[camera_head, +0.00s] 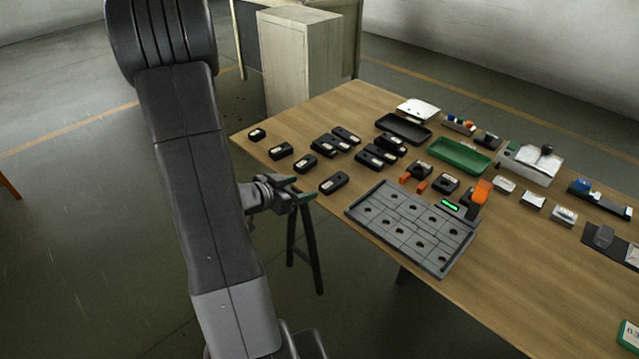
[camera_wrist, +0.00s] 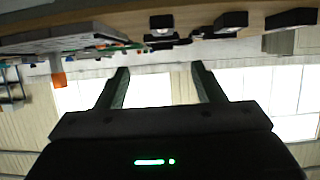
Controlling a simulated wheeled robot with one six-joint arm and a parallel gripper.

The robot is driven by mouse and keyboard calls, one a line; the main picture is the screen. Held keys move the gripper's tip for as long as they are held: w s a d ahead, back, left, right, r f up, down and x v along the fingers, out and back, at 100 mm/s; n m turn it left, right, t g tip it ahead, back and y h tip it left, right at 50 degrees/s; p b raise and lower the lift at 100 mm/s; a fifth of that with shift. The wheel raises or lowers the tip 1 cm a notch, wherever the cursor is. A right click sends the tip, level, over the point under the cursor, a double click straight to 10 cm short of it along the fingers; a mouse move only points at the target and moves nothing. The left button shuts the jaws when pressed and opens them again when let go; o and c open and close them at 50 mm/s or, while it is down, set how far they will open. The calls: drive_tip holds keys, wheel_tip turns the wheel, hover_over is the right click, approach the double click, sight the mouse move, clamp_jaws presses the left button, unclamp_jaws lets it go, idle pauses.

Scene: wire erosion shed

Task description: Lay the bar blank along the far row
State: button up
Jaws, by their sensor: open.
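Several black oblong blocks with pale labels lie on the wooden table in the head view, the nearest one (camera_head: 334,183) close to the front edge and others (camera_head: 306,162) behind it. I cannot tell which of them, if any, is the bar blank. A grey plate (camera_head: 396,243) with rows of dark holes lies to their right, with no bar seen on it. My gripper (camera_head: 298,189) is open and empty beside the table's front left edge, apart from the blocks. In the wrist view its two fingers (camera_wrist: 162,76) stand wide apart, and the table appears upside down along the top.
Right of the blocks are a black tray (camera_head: 396,131), a green tray (camera_head: 452,160), orange pieces (camera_head: 482,191) and small labelled parts (camera_head: 533,200). A pale cabinet (camera_head: 300,60) stands behind the table.

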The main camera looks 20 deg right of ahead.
approach(334, 181)
drive_tip(key=x, duration=0.3)
drive_tip(key=shift+d+r+b, duration=0.2)
drive_tip(key=shift+d+b, duration=0.15)
drive_tip(key=x, duration=0.5)
drive_tip(key=shift+w+a+f, duration=0.1)
drive_tip(key=shift+f, duration=0.3)
drive_tip(key=shift+a, duration=0.1)
drive_tip(key=shift+c, duration=0.4)
drive_tip(key=shift+r, duration=0.1)
clamp_jaws()
